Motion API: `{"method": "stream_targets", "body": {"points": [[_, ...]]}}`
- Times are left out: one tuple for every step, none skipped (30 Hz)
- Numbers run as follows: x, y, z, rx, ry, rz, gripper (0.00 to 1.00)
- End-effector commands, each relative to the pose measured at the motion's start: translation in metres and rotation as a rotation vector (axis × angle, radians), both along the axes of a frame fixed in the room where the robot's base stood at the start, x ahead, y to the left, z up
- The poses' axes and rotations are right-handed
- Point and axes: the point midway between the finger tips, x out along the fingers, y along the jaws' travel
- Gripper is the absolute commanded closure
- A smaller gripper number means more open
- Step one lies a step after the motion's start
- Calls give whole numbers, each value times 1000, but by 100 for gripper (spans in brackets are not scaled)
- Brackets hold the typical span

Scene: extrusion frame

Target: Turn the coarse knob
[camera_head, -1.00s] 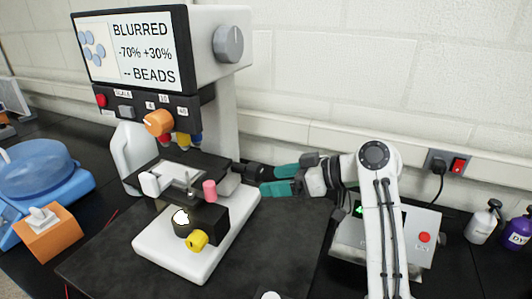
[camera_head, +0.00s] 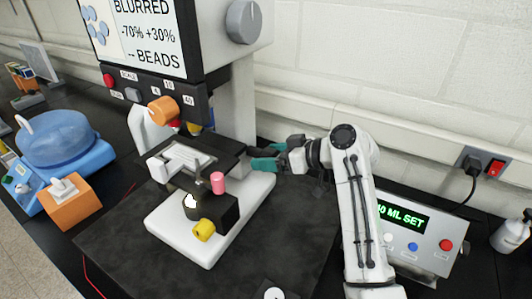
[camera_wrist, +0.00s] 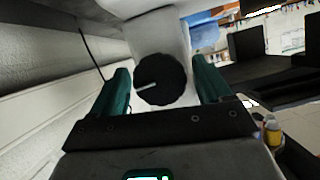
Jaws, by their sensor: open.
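The coarse knob (camera_wrist: 163,79) is a round black knob with a white pointer line, on the side of the white microscope (camera_head: 234,105). In the wrist view it sits between the two teal fingers of my gripper (camera_wrist: 161,80), with a gap showing on each side. My gripper is open. In the head view the teal fingers of my gripper (camera_head: 264,160) are beside the microscope column, just right of the dark stage. The knob is hard to make out there. The microscope screen (camera_head: 130,38) reads BLURRED, -70% +30%, -- BEADS.
An orange knob (camera_head: 163,110), a pink knob (camera_head: 218,183) and a yellow knob (camera_head: 204,230) are on the microscope. A grey box with a green display (camera_head: 402,217) stands right of my arm. The wall is close behind. Black mat in front is mostly clear.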

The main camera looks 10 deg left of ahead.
Motion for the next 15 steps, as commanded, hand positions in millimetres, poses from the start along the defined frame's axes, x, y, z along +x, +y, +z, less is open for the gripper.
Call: {"method": "stream_targets", "body": {"points": [[1,5,-1,-1,1,1,22],[2,7,-2,-1,1,1,22],[2,9,-4,-1,1,1,22],[3,11,-5,-1,1,1,22],[3,11,-5,-1,0,0,22],[4,12,-5,0,0,-1,22],[4,13,-6,0,0,-1,22],[4,13,-6,0,0,-1,22],[4,13,-6,0,0,-1,22],[4,13,-6,0,0,-1,22],[4,13,-6,0,0,-1,22],[4,13,-6,0,0,-1,22],[4,13,-6,0,0,-1,22],[4,13,-6,0,0,-1,22],[4,13,-6,0,0,-1,25]]}}
